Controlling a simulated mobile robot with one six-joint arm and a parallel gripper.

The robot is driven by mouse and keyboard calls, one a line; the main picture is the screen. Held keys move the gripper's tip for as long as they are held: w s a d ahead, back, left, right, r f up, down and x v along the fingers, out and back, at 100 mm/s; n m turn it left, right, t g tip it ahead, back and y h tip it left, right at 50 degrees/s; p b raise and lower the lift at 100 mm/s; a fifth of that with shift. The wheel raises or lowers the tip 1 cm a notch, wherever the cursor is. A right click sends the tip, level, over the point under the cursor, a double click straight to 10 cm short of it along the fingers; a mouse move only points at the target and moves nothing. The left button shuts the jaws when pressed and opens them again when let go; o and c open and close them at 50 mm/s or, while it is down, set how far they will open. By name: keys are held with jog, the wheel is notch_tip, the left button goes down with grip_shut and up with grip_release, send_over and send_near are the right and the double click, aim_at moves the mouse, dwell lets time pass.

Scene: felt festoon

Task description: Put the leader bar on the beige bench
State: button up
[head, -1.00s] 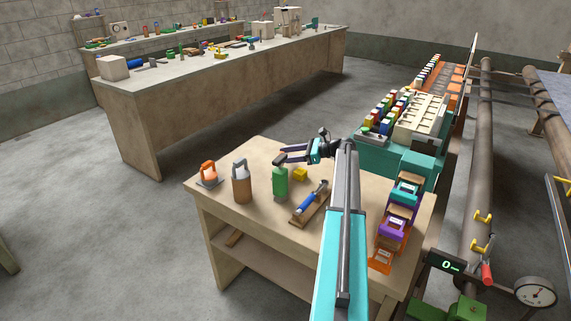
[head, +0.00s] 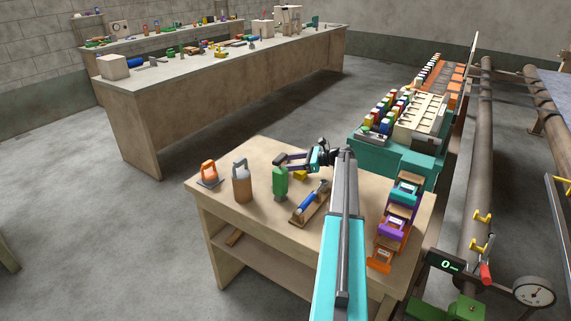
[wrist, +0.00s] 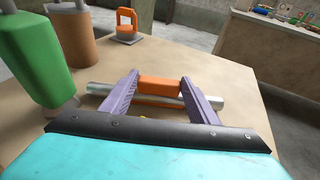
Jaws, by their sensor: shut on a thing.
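My gripper (wrist: 159,80) has its two purple fingers closed on an orange block at the middle of a silver bar, which I take to be the leader bar (wrist: 208,102). The bar's ends stick out on both sides of the fingers. In the head view my gripper (head: 288,165) is over the near tan bench (head: 255,225), close to the green bottle (head: 280,182); the bar is hard to make out there. I cannot tell whether the bar touches the bench top. This near bench looks beige; a longer, greyer-beige bench (head: 230,95) stands behind.
A brown cylinder (head: 241,184) and an orange-handled piece (head: 208,172) stand left of the green bottle. A yellow block (head: 301,175) is partly hidden under my gripper. A blue tool on a wooden rest (head: 308,202) and several coloured holders (head: 392,225) are to the right.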

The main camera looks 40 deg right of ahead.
jog(key=o, duration=1.1)
jog(key=shift+b+v, duration=0.7)
jog(key=shift+v, duration=3.05)
